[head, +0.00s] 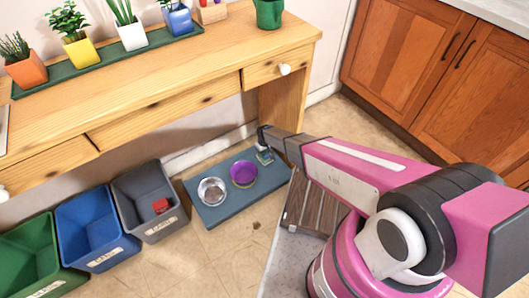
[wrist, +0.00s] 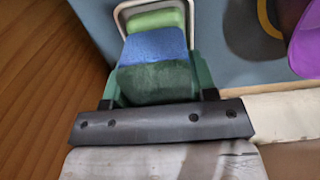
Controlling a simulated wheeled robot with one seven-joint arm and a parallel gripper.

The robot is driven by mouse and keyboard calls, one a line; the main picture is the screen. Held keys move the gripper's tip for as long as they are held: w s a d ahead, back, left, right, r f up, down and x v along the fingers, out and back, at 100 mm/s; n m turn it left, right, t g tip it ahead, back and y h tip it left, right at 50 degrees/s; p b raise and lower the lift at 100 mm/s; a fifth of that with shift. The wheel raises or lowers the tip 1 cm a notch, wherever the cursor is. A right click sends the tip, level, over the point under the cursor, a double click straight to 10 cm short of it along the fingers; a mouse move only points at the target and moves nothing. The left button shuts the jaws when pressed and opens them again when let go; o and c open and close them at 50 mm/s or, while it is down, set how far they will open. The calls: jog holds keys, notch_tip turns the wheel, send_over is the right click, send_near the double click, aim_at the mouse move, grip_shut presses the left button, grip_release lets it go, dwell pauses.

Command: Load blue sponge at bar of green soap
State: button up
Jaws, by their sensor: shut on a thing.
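My gripper (wrist: 157,72) is shut on the blue sponge (wrist: 153,47), with a finger on each side. The sponge has a blue part at its far end and a dark green part nearer my wrist. The light green bar of soap (wrist: 157,19) lies in a pale-rimmed dish (wrist: 120,15) just beyond the sponge's blue end. The sponge overlaps the soap's near edge in the wrist view; I cannot tell whether they touch. In the head view my gripper (head: 264,142) is low over the mat's back right corner, by the small dish (head: 265,155); the sponge is hard to make out.
A blue-grey mat (head: 222,209) on the floor bears the dish, a metal bowl (head: 211,191) and a purple bowl (head: 243,174). A wooden table (head: 150,75) stands above and behind. Green, blue and grey bins (head: 150,232) stand left. A slatted wooden piece (head: 306,210) is beneath my arm.

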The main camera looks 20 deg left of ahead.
jog(key=shift+f, duration=0.6)
dwell(1.8)
jog(key=shift+r, duration=3.55)
